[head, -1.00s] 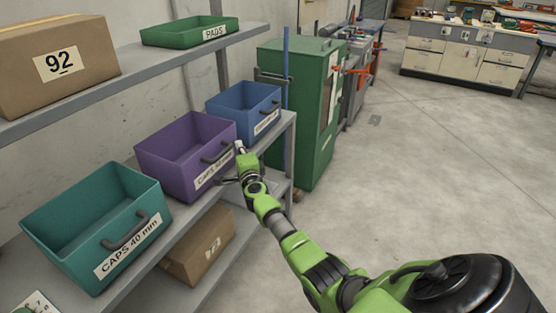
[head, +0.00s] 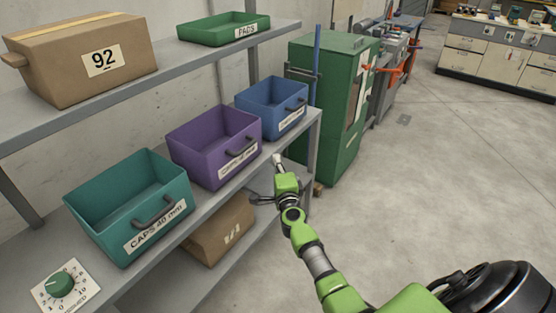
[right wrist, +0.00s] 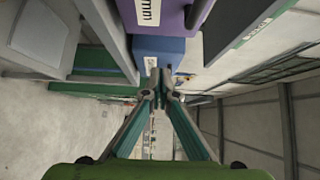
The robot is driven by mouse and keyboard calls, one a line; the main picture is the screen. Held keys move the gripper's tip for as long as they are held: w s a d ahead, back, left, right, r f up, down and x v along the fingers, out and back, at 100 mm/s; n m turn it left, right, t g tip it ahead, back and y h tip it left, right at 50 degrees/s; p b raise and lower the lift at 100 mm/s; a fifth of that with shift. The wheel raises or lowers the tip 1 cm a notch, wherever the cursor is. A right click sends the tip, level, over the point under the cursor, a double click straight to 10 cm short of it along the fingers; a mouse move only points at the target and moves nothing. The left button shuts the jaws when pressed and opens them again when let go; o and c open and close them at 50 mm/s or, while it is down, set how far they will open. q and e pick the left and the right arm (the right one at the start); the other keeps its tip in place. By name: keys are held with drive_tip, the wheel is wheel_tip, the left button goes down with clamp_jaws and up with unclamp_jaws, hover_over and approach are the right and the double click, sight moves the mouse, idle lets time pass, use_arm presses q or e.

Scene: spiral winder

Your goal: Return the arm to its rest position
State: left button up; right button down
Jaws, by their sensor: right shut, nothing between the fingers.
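My right arm comes in from the lower right of the head view. Its gripper (head: 277,160) is just in front of the middle shelf's edge, below and right of the purple bin. In the right wrist view the fingers (right wrist: 160,75) meet at their tips with nothing between them. My left gripper is in neither current view.
The middle shelf (head: 150,262) holds a teal bin (head: 118,222), a purple bin (head: 200,160), a blue bin (head: 262,110) and a dial (head: 60,284). A carton (head: 222,228) lies below. A green cabinet (head: 325,90) stands behind. The floor at right (head: 440,190) is clear.

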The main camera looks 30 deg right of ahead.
drive_tip(key=s+a+f+n+g+y, duration=0.2)
drive_tip(key=s+a+f+n, duration=0.4)
drive_tip(key=f, duration=0.6)
drive_tip(key=s+a+f+n+g+y, duration=0.2)
drive_tip(key=s+a+f+n, duration=0.2)
drive_tip(key=s+f, duration=0.6)
drive_tip(key=s+a+f+n+g+y, duration=0.3)
drive_tip(key=s+a+f+n, duration=0.15)
drive_tip(key=f, duration=0.85)
drive_tip(key=s+a+f+n+g, duration=0.1)
drive_tip(key=s+f+n+g, duration=0.2)
drive_tip(key=s, duration=1)
drive_tip(key=s+a+f+n+g, duration=0.1)
drive_tip(key=s+f+n, duration=0.3)
drive_tip(key=s+f, duration=0.4)
drive_tip(key=s+a+f+n+g, duration=0.1)
drive_tip(key=s+f+n+g, duration=0.2)
drive_tip(key=s, duration=1.6)
wheel_tip(320, 180, down, 4)
drive_tip(key=shift+s+r+n+g, duration=0.25)
drive_tip(key=shift+n+g, duration=0.1)
drive_tip(key=shift+g, duration=0.45)
